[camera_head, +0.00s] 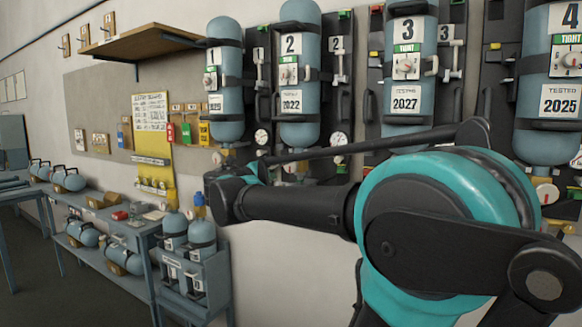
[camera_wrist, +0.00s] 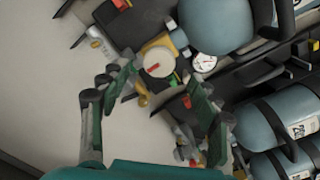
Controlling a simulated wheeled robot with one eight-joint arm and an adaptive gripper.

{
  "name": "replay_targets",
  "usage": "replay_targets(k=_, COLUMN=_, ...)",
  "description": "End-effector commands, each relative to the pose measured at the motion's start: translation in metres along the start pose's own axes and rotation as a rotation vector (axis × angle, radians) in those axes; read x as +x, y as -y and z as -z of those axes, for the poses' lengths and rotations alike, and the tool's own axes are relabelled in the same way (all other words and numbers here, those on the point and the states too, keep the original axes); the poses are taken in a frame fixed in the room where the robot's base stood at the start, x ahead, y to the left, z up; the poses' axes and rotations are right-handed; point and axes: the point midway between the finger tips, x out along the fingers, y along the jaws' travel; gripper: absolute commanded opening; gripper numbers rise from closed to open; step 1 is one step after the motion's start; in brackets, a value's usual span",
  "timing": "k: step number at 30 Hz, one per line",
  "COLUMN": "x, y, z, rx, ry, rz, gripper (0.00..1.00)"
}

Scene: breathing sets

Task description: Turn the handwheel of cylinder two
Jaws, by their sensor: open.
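Cylinder two (camera_head: 299,112) is blue-grey, hangs upright on the wall rack and bears a "2" label and a "2022" tag. Its lower end and handwheel are largely hidden behind my arm in the head view. My gripper (camera_wrist: 160,82) is open and empty in the wrist view, its two fingers spread apart. A round pale handwheel (camera_wrist: 158,62) with a red mark sits on a yellowish valve, just beyond and between the fingertips. It adjoins a blue-grey cylinder (camera_wrist: 215,22) whose number I cannot read. Contact between fingers and wheel does not show.
Cylinder one (camera_head: 225,82) hangs to the left, cylinder three (camera_head: 408,70) and cylinder four (camera_head: 550,90) to the right. A pressure gauge (camera_wrist: 203,62) is close to the handwheel. A wooden shelf (camera_head: 150,42) juts from the wall. A bench (camera_head: 140,228) with cylinders stands lower left.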

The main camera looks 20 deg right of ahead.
Motion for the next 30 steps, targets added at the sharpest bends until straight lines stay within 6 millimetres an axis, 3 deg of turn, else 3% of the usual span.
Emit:
replay_targets(k=6, x=0.039, y=0.001, z=0.001, rx=0.000, ry=-0.003, rz=0.003, gripper=0.62)
replay_targets(k=13, x=0.069, y=0.000, z=0.001, rx=0.000, ry=-0.002, rz=0.001, gripper=0.62)
replay_targets(k=26, x=0.079, y=0.000, z=0.000, rx=0.001, ry=0.000, rz=0.000, gripper=0.62)
replay_targets(k=30, x=0.079, y=0.000, z=0.000, rx=0.001, ry=0.000, rz=0.000, gripper=0.47)
